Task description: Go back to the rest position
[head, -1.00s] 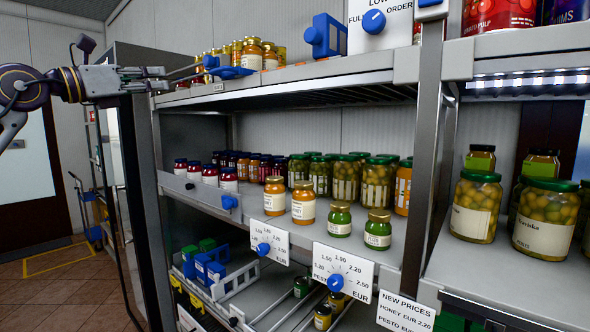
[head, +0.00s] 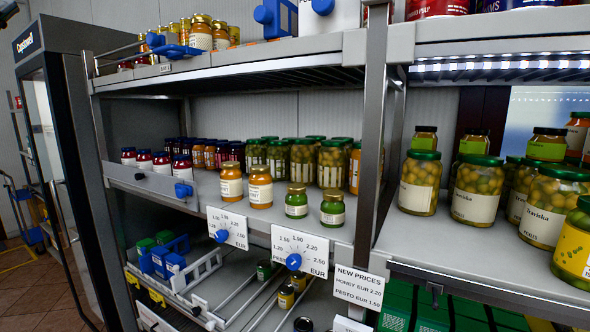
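Neither gripper shows in the head view. Only a small dark piece at the top left corner shows, which may be part of my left arm. The shelf rack in front has a middle shelf (head: 130,178) with honey jars (head: 260,187) and green pesto jars (head: 297,201) at its front edge. Two white price dials with blue knobs hang below them: the left dial (head: 233,222) and the right dial (head: 313,248). A blue pusher (head: 172,50) sits on the upper shelf.
A price sign (head: 358,287) hangs by the post (head: 369,140). Large olive jars (head: 476,190) stand on the right shelf. A tall dark cabinet (head: 62,130) stands at the left. A blue trolley (head: 24,212) is beyond it, with some open floor.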

